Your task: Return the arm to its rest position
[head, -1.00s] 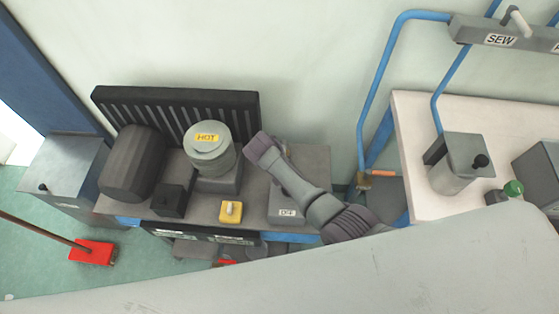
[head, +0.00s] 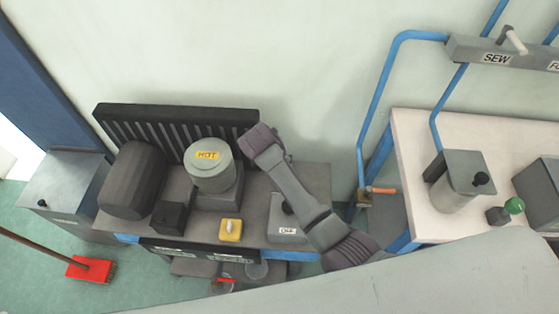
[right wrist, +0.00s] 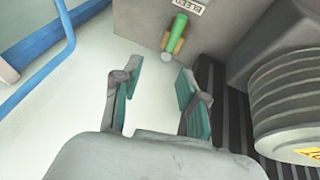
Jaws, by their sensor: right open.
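My right gripper (right wrist: 158,76) shows in the right wrist view, with its two teal-padded fingers apart and nothing between them. In the head view my right arm (head: 295,195) reaches up over the bench from the lower right. Its upper end is beside the grey cylinder marked "HOT" (head: 208,170), and no fingers can be made out there. My left gripper is in neither current view.
The bench (head: 320,178) holds a black ribbed panel (head: 230,118), a dark drum (head: 132,182) and a yellow switch block (head: 230,230). A pale table (head: 412,150) stands right, with blue pipes (head: 375,95) near it. A red broom head (head: 92,269) lies on the floor left.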

